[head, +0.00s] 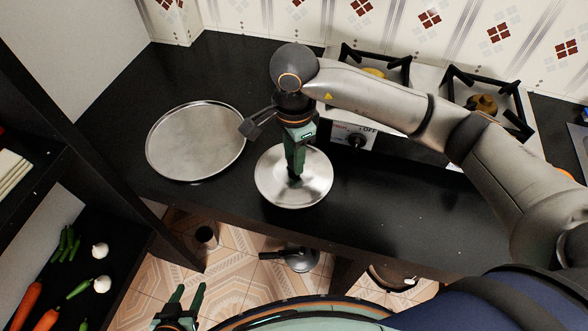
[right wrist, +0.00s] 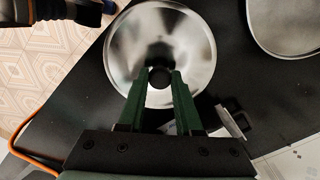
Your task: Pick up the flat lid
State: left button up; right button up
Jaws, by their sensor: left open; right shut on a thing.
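The flat lid (head: 312,190) is a round, shiny metal disc with a small dark knob, at the front edge of the black counter in the head view. It also shows in the right wrist view (right wrist: 190,45). My right gripper (head: 295,174) points down over its middle. In the right wrist view its green fingers (right wrist: 160,78) are closed on the dark knob. I cannot tell whether the lid rests on the counter or is slightly raised. My left gripper (head: 181,300) is open and empty, low at the bottom of the head view, away from the counter.
A round metal tray (head: 190,150) lies on the counter left of the lid. A stove (head: 356,140) with black grates stands behind and right. An open shelf with vegetables (head: 102,250) is at the lower left. The counter (head: 400,205) right of the lid is clear.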

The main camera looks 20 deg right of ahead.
grip_shut()
dwell(0.8)
